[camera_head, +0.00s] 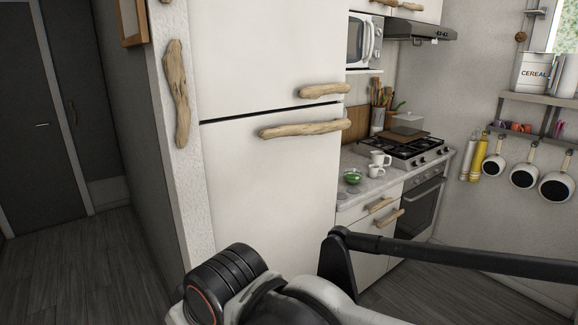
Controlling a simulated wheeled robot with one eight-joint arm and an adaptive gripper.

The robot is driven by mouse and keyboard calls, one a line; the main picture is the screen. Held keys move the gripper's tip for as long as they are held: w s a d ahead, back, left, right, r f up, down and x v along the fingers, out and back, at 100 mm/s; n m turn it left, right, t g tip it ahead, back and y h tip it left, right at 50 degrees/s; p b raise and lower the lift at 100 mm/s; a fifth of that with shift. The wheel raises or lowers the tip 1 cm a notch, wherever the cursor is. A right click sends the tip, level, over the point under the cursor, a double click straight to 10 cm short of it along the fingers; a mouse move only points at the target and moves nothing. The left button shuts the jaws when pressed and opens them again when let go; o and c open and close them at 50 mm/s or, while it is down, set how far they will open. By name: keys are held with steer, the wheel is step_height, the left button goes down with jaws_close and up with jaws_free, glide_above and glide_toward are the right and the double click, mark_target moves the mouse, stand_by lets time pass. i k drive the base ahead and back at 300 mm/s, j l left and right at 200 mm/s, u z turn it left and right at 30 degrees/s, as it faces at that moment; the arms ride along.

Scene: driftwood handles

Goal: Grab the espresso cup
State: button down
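Two white cups stand on the counter right of the fridge. The front cup (374,170) looks smaller, and the other white cup (377,157) stands just behind it. I cannot tell for certain which one is the espresso cup. My gripper is outside the view. Only links of my arm show, low in the picture and running off its right edge, well in front of the counter.
A green bowl (352,177) sits left of the cups on the counter (349,196). The stove (405,150) is behind and right of them. The large white fridge (265,195) with driftwood handles stands left. Open floor (85,260) lies far left.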

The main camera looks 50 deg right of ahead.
mark_target(373, 170)
steer(key=z, duration=2.25)
steer(key=i+l, duration=0.1)
steer(key=i, duration=2.15)
